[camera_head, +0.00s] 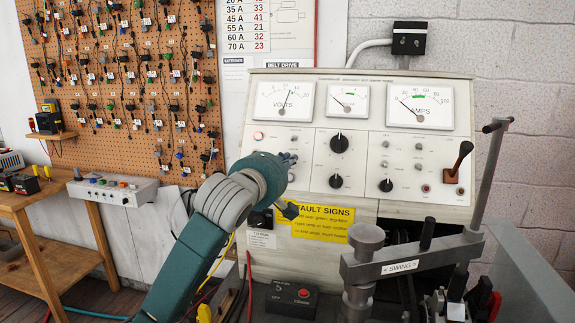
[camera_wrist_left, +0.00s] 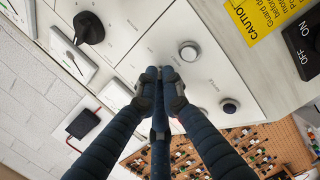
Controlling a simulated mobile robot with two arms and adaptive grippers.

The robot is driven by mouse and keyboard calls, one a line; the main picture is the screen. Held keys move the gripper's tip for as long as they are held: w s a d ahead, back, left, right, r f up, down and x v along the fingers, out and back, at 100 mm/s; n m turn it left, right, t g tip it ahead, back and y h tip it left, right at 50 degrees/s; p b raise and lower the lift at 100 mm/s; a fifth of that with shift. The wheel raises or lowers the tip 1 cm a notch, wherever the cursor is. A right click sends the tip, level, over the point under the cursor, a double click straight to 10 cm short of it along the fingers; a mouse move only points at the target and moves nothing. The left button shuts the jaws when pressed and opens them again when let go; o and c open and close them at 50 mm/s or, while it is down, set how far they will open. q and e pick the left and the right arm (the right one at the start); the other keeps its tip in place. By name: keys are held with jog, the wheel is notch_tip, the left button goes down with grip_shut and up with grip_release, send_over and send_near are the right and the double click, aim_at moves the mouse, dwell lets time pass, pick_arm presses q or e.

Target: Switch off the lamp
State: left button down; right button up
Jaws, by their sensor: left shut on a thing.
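The pale test bench panel (camera_head: 308,185) carries gauges, knobs and small round lamps or buttons. A small pinkish round lamp (camera_head: 258,135) sits at its upper left; I cannot tell whether it is lit. My left gripper (camera_head: 289,160) is at the panel's left section, right of and below that lamp. In the left wrist view its dark fingers (camera_wrist_left: 162,84) are closed together against the panel, shut on a small control that they hide. A round silver knob (camera_wrist_left: 188,51) and a dark-ringed button (camera_wrist_left: 229,105) stand beside the fingers. My right gripper is not in view.
A black ON/OFF switch (camera_wrist_left: 303,50) and a yellow sign (camera_head: 318,222) are near the gripper. A grey clamp arm (camera_head: 405,262) marked SWING stands front right. A black box with a red button (camera_head: 304,293) is below. A pegboard (camera_head: 125,80) hangs at left.

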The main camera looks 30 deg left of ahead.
pick_arm(q)
jog(key=shift+f, duration=0.15)
jog(key=c, duration=2.2)
grip_release()
jog(key=s+d+r, duration=0.1)
jog(key=s, duration=1.1)
jog(key=shift+d, duration=0.2)
jog(key=shift+f, duration=0.1)
